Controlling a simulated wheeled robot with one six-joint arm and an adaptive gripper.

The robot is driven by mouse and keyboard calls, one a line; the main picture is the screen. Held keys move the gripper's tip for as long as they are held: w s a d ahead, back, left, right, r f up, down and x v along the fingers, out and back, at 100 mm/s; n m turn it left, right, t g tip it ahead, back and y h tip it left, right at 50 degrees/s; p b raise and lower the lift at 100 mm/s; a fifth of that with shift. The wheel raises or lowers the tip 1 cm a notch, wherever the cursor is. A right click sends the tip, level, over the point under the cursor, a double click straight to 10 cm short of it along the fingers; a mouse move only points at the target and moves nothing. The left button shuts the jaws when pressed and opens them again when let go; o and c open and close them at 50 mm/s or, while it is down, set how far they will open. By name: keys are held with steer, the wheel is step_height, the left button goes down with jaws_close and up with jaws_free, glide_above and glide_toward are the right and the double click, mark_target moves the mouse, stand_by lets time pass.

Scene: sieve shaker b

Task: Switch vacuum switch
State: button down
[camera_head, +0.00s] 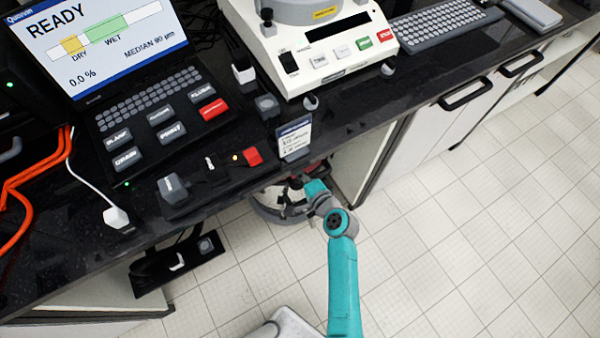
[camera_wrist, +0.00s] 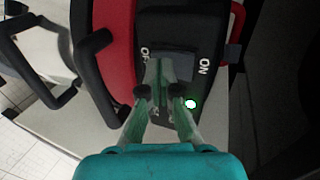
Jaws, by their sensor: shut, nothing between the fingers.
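The vacuum switch (camera_wrist: 182,66) is a dark rocker on a black panel in the wrist view. The label on its left reads "OF", with the rest covered, and "ON" is on its right. A small light (camera_wrist: 190,104) on the panel glows greenish white. My gripper (camera_wrist: 160,68) is shut and empty, with its fingertips over the rocker's left part. I cannot tell whether they touch it, and they hide part of it. In the head view my gripper (camera_head: 298,186) is at the vacuum (camera_head: 275,207), below the counter edge; the switch cannot be made out there.
Black hose-like handles (camera_wrist: 95,75) and a red body part (camera_wrist: 110,20) lie left of the panel. The black counter (camera_head: 345,125) overhangs the vacuum and carries a white shaker unit (camera_head: 330,60) and a laptop-like console (camera_head: 150,115). The tiled floor (camera_head: 480,220) at right is clear.

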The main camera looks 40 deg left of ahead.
steer(key=shift+a+f, duration=0.15)
steer(key=shift+a, duration=0.05)
steer(key=shift+w, duration=0.1)
steer(key=shift+r, duration=0.85)
